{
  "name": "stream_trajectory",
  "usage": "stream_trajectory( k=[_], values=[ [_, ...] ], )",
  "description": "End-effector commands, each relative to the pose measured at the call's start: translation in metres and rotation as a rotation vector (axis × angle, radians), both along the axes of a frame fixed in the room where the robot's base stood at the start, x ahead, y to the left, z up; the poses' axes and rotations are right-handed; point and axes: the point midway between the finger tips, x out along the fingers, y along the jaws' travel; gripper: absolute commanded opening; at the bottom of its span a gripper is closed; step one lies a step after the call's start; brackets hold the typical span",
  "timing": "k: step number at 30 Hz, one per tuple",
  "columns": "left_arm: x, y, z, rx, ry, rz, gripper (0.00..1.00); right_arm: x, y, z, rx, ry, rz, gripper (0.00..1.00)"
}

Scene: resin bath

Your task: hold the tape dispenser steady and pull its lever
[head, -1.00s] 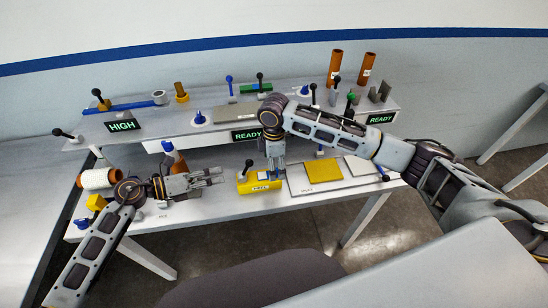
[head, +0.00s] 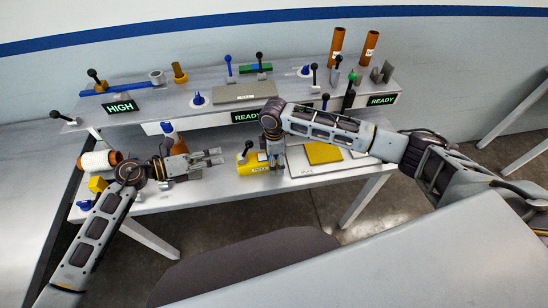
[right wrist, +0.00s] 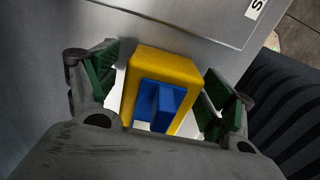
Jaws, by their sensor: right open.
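The yellow tape dispenser (head: 251,167) lies on the lower bench, with a black-knobbed lever (head: 247,164) standing up at its left part. My right gripper (head: 275,169) points down at the dispenser's right end. In the right wrist view, its open fingers (right wrist: 162,85) stand on either side of a yellow body (right wrist: 162,65) with a blue block (right wrist: 160,103) on it, with gaps visible beside it. This appears to be the dispenser's end. My left gripper (head: 218,156) is open and empty, left of the dispenser, fingers pointing right toward it.
A yellow pad (head: 323,153) lies on a plate right of my right gripper. The raised shelf behind holds levers, tubes and the HIGH (head: 121,107) and READY signs.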

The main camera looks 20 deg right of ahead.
Motion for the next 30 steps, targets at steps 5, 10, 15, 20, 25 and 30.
stream_trajectory(
  k=[5, 10, 15, 20, 25, 30],
  values=[
    [0.0, 0.0, 0.0, 0.0, 0.0, 0.0, 0.36, 0.0, 0.0001, 0.0001, 0.0, 0.0, 0.0, 0.77],
    [0.0, 0.0, 0.0, 0.0, 0.0, 0.0, 0.36, 0.0, 0.0001, 0.0002, 0.0, 0.0, 0.0, 0.55],
    [0.0, 0.0, 0.0, 0.0, 0.0, 0.0, 0.36, 0.0001, 0.0, 0.0003, 0.0, 0.0, 0.0, 0.33],
    [0.0, 0.0, 0.0, 0.0, 0.0, 0.0, 0.36, 0.0001, 0.0, 0.0003, 0.0, 0.0, 0.0, 0.22],
    [0.0, 0.0, 0.0, 0.0, 0.0, 0.0, 0.36, 0.0002, -0.0001, 0.0004, 0.0, -0.001, 0.0, 0.22],
    [-0.0002, -0.0004, 0.0002, -0.002, -0.001, 0.001, 0.22, 0.0003, -0.0001, 0.0005, 0.0, -0.001, 0.0, 0.22]
  ],
)
